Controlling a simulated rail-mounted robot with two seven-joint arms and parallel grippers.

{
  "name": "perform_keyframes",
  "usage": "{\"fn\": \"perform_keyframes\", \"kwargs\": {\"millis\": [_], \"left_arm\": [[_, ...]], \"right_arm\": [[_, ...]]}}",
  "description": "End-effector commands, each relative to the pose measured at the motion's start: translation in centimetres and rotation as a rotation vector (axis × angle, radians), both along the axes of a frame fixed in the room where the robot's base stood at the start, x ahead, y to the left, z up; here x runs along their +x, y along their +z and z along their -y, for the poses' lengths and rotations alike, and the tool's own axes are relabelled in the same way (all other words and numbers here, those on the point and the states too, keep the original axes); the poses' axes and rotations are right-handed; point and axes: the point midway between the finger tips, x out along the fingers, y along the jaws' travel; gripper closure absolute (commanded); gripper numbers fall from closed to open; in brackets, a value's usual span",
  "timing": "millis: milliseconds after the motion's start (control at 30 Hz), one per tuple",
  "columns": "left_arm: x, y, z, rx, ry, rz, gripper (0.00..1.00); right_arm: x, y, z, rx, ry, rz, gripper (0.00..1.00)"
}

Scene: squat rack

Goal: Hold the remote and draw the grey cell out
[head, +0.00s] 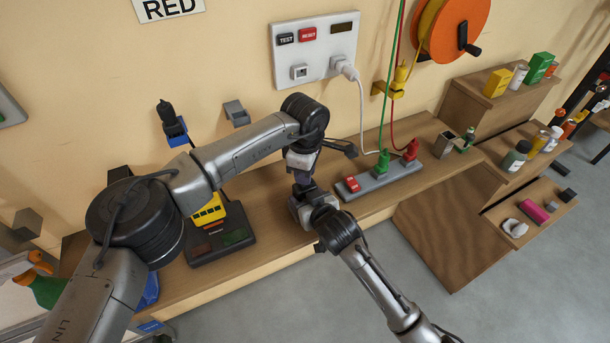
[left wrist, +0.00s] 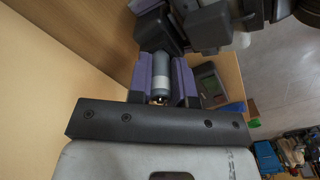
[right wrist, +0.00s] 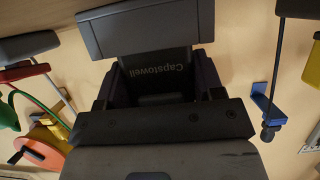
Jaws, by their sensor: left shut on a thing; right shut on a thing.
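The grey cell (left wrist: 160,78), a cylinder with a pale band and a copper-coloured tip, lies between the purple fingers of my left gripper (left wrist: 161,82) in the left wrist view. The fingers are shut on it. Its far end is close to dark parts, and I cannot tell whether it still touches the remote. The remote (right wrist: 172,75), dark with "Capstowell" lettering, is held between the fingers of my right gripper (right wrist: 160,84) in the right wrist view. In the head view my left gripper (head: 301,180) is just above my right gripper (head: 304,200); both hide the remote and cell.
A grey power strip (head: 380,180) with green and red plugs lies on the wooden bench right of my grippers. A black base (head: 222,240) with a yellow device (head: 209,210) stands to the left. Stepped wooden shelves (head: 512,138) with small items stand at the right.

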Motion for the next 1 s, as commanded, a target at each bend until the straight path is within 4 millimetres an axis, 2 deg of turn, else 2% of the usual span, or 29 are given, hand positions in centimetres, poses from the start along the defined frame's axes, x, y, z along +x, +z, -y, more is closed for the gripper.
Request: {"fn": "perform_keyframes", "kwargs": {"millis": [33, 133, 1000], "left_arm": [[0.0, 0.02, 0.0, 0.0, 0.0, 0.0, 0.91], [0.0, 0.02, 0.0, 0.0, 0.0, 0.0, 1.0], [0.02, 0.66, 0.0, 0.0, 0.0, 0.001, 1.0]], "right_arm": [[-0.01, -0.03, 0.01, 0.0, 0.0, -0.001, 0.82], [-0.01, -0.03, 0.01, 0.0, 0.0, -0.001, 0.82], [-0.01, -0.05, 0.0, 0.0, 0.0, -0.001, 0.82]]}}
